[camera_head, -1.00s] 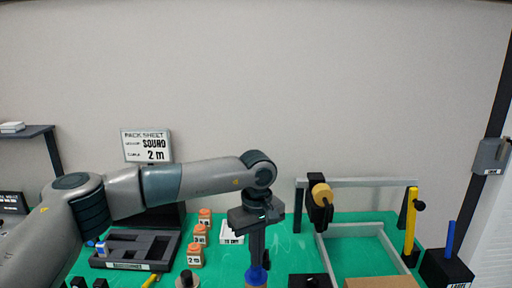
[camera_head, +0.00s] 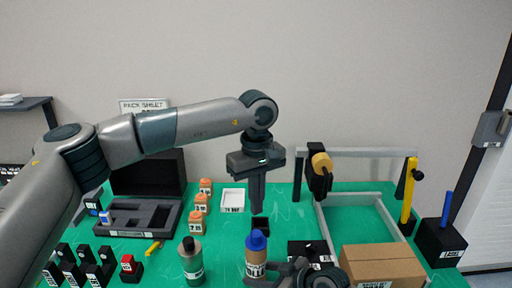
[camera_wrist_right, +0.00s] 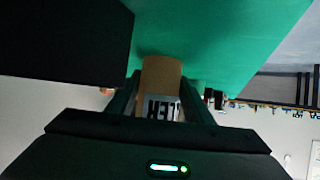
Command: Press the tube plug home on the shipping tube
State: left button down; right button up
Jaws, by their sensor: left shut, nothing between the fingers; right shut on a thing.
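The shipping tube (camera_head: 255,266) is a brown cardboard cylinder with a printed label, upright at the bottom middle of the head view. The blue tube plug (camera_head: 257,240) sits in its top end; I cannot tell whether any gap is left under it. My left gripper (camera_head: 258,209) is shut and empty, pointing straight down above the plug and apart from it. My right gripper (camera_head: 283,271) is shut on the tube from the right. In the right wrist view the tube (camera_wrist_right: 161,75) shows between the fingers, label upside down.
A green bottle (camera_head: 192,262) is to the left, a cardboard box (camera_head: 382,262) to the right. Orange blocks (camera_head: 200,203), a white tray (camera_head: 232,200) and a dark foam case (camera_head: 140,217) lie farther back.

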dwell(0.3)
jog(key=o, duration=0.9)
jog(key=shift+c, duration=0.2)
jog(key=shift+d, duration=0.1)
jog(key=v, duration=1.2)
jog(key=shift+s, duration=0.1)
